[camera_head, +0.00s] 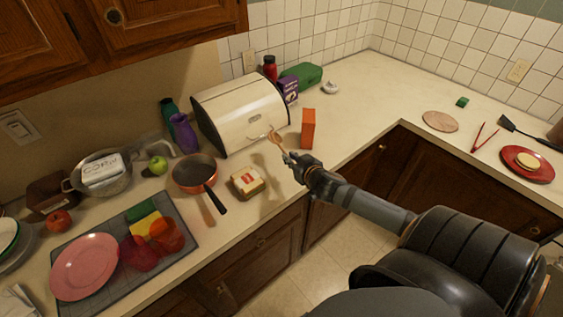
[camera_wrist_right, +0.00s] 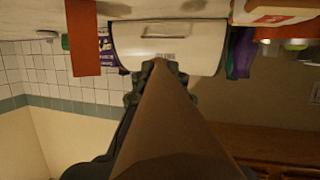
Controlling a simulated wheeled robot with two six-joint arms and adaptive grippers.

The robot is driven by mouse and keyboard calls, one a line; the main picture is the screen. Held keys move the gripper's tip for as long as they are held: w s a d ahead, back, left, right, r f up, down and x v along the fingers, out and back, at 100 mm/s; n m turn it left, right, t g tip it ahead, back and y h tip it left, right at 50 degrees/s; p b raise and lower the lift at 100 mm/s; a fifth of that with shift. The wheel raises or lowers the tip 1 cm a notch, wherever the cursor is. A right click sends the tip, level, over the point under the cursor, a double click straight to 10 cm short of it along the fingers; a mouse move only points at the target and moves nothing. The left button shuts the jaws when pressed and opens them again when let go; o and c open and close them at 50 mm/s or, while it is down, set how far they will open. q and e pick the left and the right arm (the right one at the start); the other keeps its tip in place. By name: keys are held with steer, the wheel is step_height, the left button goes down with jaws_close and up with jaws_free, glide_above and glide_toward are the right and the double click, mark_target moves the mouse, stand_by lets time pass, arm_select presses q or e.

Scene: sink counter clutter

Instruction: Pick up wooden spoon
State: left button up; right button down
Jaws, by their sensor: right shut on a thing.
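My right gripper (camera_head: 290,158) is shut on the wooden spoon (camera_head: 274,137), held above the counter in front of the cream bread box. In the head view only a small, light brown part of the spoon shows beyond the fingers. In the right wrist view the spoon (camera_wrist_right: 172,125) is a large brown shape close to the camera, running between the dark fingers of the gripper (camera_wrist_right: 157,75). The fingers hide part of it. My left gripper is not in view.
The bread box (camera_head: 240,110) stands behind the gripper, with an orange box (camera_head: 308,129) to its right. A sandwich-like item (camera_head: 246,181) and a copper pan (camera_head: 195,173) are to the left. A red plate (camera_head: 527,164) is far right. The counter's back right is mostly clear.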

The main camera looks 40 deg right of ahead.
steer(key=s+d+r+p, duration=0.1)
steer(key=s+r+p, duration=0.3)
steer(key=s+p, duration=0.35)
step_height(320, 180, down, 11)
steer(key=b, duration=1.2)
step_height(320, 180, up, 10)
steer(key=p, duration=1.1)
steer(key=shift+s+r, duration=0.15)
steer(key=shift+s, duration=0.15)
